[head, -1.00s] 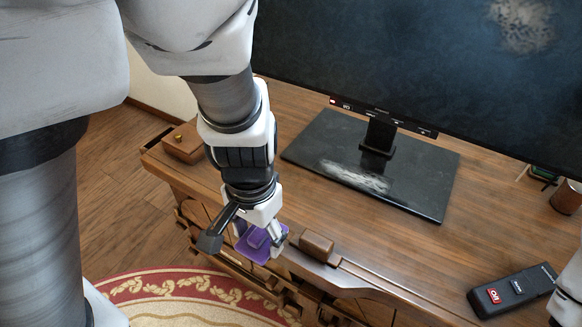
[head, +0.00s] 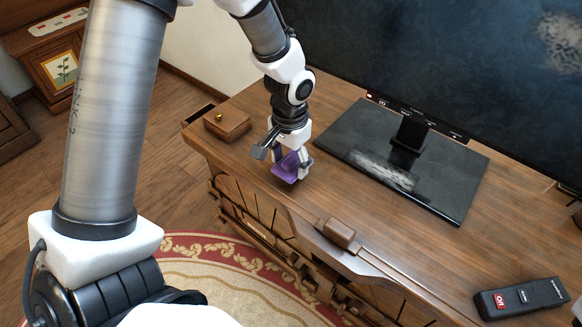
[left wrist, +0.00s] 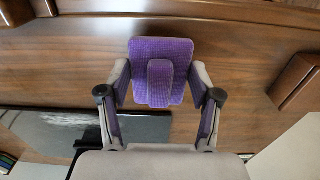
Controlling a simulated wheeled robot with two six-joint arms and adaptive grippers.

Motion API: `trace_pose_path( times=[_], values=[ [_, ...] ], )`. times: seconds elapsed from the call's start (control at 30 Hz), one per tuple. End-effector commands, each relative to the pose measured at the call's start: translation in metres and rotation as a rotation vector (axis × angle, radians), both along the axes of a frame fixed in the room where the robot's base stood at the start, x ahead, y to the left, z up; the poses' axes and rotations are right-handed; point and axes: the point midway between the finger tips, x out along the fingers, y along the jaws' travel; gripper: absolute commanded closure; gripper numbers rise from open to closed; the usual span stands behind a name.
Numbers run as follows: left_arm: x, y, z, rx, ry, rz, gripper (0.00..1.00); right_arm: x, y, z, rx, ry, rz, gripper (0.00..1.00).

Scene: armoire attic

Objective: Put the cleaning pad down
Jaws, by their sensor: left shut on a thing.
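The purple cleaning pad (head: 290,167) has a raised handle block on its back. My left gripper (head: 287,160) is shut on the pad, over the left part of the wooden desk top. In the left wrist view the pad (left wrist: 145,72) sits between the two fingers of the gripper (left wrist: 160,90), its flat plate reaching beyond the fingertips. I cannot tell whether the pad touches the desk. My right gripper is not in view.
The wooden desk (head: 250,170) is bare around the pad. A small wooden box (head: 227,123) stands to its left, a monitor base (head: 400,160) to its right. A wooden block (head: 340,233) sits at the front edge. A black remote (head: 521,298) lies at the right.

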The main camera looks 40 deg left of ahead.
Motion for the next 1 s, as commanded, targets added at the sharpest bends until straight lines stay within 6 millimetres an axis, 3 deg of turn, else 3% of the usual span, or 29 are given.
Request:
trace_pose_path(
  times=[0.23, 0.63, 0.67, 0.7, 1.0],
  values=[
    [0.002, 0.002, -0.036, 0.000, 0.004, -0.001, 0.64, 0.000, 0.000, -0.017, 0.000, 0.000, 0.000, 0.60],
    [0.002, 0.001, -0.040, 0.000, 0.003, -0.002, 0.64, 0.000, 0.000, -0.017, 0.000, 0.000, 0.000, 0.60],
    [0.002, 0.001, -0.039, 0.000, 0.002, -0.002, 0.26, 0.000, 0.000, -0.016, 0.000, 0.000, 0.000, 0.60],
    [0.002, 0.001, -0.039, 0.000, 0.002, -0.002, 0.11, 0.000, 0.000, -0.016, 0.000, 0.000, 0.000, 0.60],
    [0.002, 0.001, -0.038, 0.000, 0.002, -0.002, 0.11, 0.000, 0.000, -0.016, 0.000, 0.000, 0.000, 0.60]
  ],
)
